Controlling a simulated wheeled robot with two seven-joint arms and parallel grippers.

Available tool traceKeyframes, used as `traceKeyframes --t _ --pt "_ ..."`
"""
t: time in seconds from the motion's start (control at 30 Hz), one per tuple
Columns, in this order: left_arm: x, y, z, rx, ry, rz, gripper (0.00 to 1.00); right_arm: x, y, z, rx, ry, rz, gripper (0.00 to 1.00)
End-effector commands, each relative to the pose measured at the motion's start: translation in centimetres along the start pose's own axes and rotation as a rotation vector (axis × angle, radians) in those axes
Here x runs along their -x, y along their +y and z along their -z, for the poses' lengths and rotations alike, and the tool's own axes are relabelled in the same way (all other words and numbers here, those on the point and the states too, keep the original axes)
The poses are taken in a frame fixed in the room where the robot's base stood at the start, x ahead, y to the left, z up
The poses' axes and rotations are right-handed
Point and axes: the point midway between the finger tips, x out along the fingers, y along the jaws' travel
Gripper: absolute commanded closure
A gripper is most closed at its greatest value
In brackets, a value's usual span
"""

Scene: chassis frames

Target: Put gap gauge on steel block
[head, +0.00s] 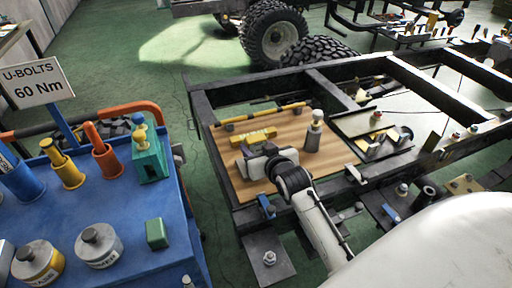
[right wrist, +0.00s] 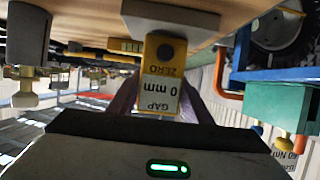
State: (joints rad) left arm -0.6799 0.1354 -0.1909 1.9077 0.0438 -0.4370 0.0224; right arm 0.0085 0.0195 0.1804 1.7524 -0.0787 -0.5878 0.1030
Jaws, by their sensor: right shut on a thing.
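The gap gauge (head: 253,136) is a yellow block over the wooden board, at the tip of my right gripper (head: 262,152). In the right wrist view the gauge (right wrist: 160,88), with a white "0 mm" label, sits between the two fingers of my right gripper (right wrist: 160,100), which is shut on it. A flat grey block (right wrist: 170,14), seemingly the steel block, lies against the wood right by the gauge's far end. I cannot tell whether they touch. In the head view my gripper and the gauge mostly hide that block. My left gripper is not in view.
The wooden board (head: 322,165) lies inside a dark chassis frame (head: 226,185). A blue cart (head: 120,205) with tools and tins stands left.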

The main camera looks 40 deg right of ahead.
Motion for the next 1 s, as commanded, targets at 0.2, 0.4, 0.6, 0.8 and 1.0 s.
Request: traceKeyframes --t 0.2,0.4,0.6,0.8,1.0 --pt "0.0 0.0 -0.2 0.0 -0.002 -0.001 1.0 -0.1 0.0 -0.3 0.0 -0.001 0.0 0.45" --pt "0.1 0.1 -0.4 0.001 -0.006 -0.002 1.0 -0.1 0.0 -0.3 0.0 -0.001 0.0 0.36" --pt "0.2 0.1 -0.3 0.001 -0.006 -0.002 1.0 0.0 0.0 0.0 0.0 0.001 0.0 0.36" --pt "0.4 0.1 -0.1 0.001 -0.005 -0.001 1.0 2.7 0.0 0.0 0.001 -0.001 0.0 0.36" --pt "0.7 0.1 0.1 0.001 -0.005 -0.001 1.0 7.2 0.0 0.0 0.0 -0.002 0.0 0.36"
